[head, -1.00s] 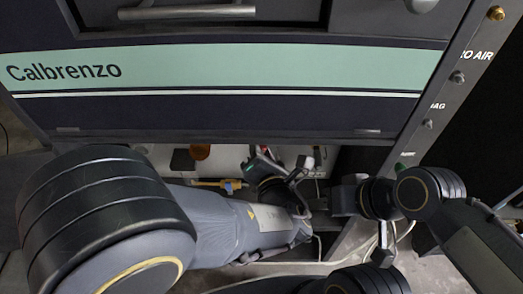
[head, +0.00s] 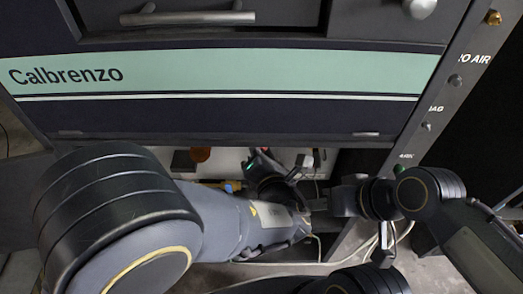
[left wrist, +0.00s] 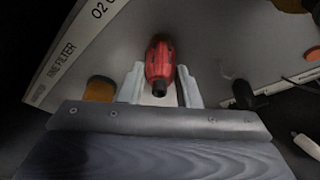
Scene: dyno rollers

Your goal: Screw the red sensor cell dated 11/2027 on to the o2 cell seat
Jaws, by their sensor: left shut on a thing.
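A red sensor cell (left wrist: 159,62) shows in the left wrist view, with a dark end facing the camera. My left gripper (left wrist: 160,84) is shut on it, with one pale finger on each side. Its far end is hidden, so I cannot tell whether it touches a seat. The date on the cell is not readable. A white strip (left wrist: 103,8) behind carries lettering that begins "O2 C"; the seat itself is not made out.
The bench front (head: 230,75) marked "Calbrenzo" hangs over the work area. An orange-brown part (left wrist: 100,88) and a black fitting (left wrist: 243,95) flank the held cell. An orange piece (head: 200,154) shows under the bench. Pale cables (head: 380,238) run by my right arm.

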